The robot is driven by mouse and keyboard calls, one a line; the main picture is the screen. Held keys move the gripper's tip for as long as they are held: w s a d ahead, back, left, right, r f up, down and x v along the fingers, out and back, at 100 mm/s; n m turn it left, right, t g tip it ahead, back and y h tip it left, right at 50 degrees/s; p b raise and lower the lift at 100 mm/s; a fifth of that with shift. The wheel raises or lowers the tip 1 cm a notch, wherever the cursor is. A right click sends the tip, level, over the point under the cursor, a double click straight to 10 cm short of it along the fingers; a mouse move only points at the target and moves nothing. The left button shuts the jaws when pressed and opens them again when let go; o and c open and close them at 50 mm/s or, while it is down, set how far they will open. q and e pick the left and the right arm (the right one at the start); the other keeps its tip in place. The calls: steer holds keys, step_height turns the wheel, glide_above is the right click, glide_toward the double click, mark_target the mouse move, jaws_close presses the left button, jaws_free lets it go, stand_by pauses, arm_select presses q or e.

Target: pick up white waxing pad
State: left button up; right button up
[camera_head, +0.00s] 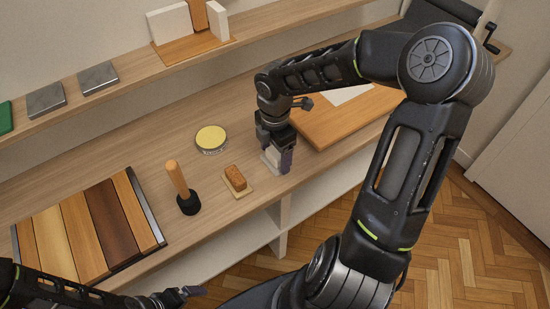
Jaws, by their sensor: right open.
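The white waxing pad (269,161) appears as a small pale block on the wooden bench, mostly hidden by my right gripper. My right gripper (279,158) points down at it, with its fingers open right at the pad. I cannot tell whether the fingers touch it. My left gripper (184,293) is low in the picture, in front of the bench and away from the pad. Its jaw opening does not show clearly.
Left of the pad are an orange-brown block on a small board (237,181), a round yellow-topped tin (211,138) and a wooden-handled tool with a black base (181,188). Wood strip samples (88,228) lie further left. A wooden board (330,121) lies to the right.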

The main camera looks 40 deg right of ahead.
mark_target(275, 153)
steer(key=c, duration=1.5)
steer(key=shift+o, duration=0.2)
steer(key=shift+r, duration=0.1)
step_height(275, 153, up, 10)
steer(key=shift+f+p, duration=0.1)
steer(key=shift+p, duration=0.55)
steer(key=o, duration=0.8)
steer(key=c, duration=0.6)
